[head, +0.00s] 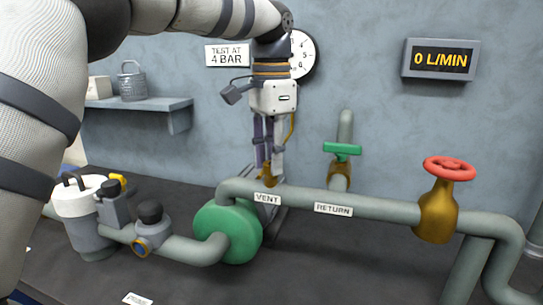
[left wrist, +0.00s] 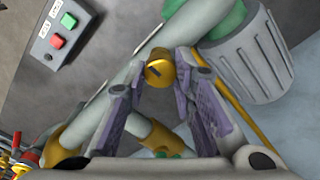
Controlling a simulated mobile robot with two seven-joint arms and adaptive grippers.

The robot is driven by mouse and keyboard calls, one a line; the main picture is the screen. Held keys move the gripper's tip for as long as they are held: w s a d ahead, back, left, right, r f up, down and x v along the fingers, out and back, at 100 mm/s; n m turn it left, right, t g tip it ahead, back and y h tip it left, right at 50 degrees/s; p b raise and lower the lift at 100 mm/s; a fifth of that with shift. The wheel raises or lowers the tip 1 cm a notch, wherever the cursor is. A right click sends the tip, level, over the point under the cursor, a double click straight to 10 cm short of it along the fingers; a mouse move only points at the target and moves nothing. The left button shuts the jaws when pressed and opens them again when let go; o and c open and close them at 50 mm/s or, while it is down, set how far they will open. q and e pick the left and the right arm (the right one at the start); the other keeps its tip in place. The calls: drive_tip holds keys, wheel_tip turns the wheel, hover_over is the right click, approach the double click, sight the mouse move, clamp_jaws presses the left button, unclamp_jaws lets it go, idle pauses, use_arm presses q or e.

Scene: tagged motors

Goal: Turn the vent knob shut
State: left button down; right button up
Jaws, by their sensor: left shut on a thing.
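The vent knob (left wrist: 159,73) is a small brass-yellow knob with a dark slot mark. It sits on the grey pipe above the white VENT label (head: 267,199). My left gripper (head: 268,165) points straight down onto it from above, and its two purple fingers (left wrist: 162,68) stand on either side of the knob, shut on it. In the head view the fingers hide most of the knob, and a bit of brass shows at their tips. My right gripper is in neither view.
A green pump (head: 229,232) and its ribbed motor (left wrist: 255,58) stand close by. A green RETURN valve handle (head: 342,149) and a red valve wheel (head: 449,168) stand to the right along the pipe (head: 385,208). The wall display (head: 440,60) reads 0 L/MIN. A button box (left wrist: 62,30) lies below.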

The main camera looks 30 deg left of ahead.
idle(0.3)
use_arm(q)
drive_tip(key=c, duration=1.3)
unclamp_jaws()
wheel_tip(320, 180, up, 8)
drive_tip(key=shift+f, duration=0.25)
